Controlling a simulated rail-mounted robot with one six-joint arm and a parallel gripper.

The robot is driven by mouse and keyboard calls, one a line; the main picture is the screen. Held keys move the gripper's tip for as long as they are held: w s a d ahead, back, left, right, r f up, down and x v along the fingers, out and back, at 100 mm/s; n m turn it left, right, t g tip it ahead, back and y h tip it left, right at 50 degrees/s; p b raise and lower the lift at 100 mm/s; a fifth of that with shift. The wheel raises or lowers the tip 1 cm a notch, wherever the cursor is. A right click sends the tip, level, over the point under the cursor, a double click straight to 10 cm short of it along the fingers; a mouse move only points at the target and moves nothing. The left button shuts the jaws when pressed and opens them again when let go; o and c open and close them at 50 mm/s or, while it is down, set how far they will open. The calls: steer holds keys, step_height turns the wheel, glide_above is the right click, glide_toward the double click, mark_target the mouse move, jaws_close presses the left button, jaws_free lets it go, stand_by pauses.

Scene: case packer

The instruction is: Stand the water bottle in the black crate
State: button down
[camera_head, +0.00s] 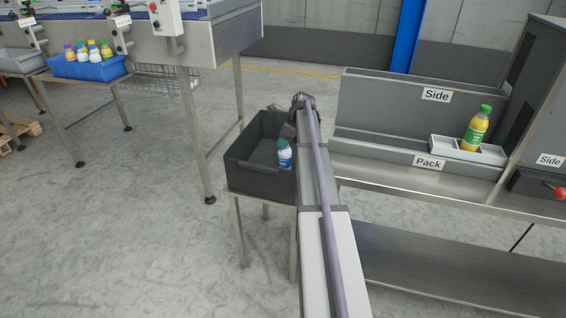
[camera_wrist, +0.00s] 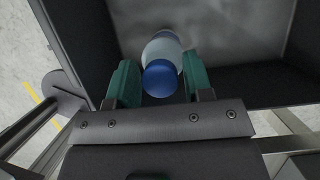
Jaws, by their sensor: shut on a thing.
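The water bottle (camera_head: 285,155) has a blue cap, a pale body and a blue label, and looks upright inside the black crate (camera_head: 250,180). In the wrist view the bottle (camera_wrist: 162,55) is seen from its cap end, between the two green fingers of my gripper (camera_wrist: 163,82). My gripper is shut on it. The crate walls (camera_wrist: 80,40) surround the bottle in the wrist view. Whether the bottle's base touches the crate floor cannot be told.
The crate stands on a small metal stand. A blue crate (camera_head: 92,70) with several bottles is at the far left. At right, a yellow bottle with a green cap (camera_head: 476,130) stands in a grey divided tray (camera_head: 446,145) on the packing bench (camera_head: 400,178). The crate's left part looks empty.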

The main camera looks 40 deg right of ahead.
steer(key=shift+f, duration=0.25)
step_height(320, 180, down, 4)
steer(key=b, duration=0.3)
steer(key=shift+r, duration=0.1)
steer(key=c, duration=0.5)
jaws_free()
steer(key=p+v, duration=1.1)
steer(key=v, duration=0.1)
steer(key=shift+r, duration=0.15)
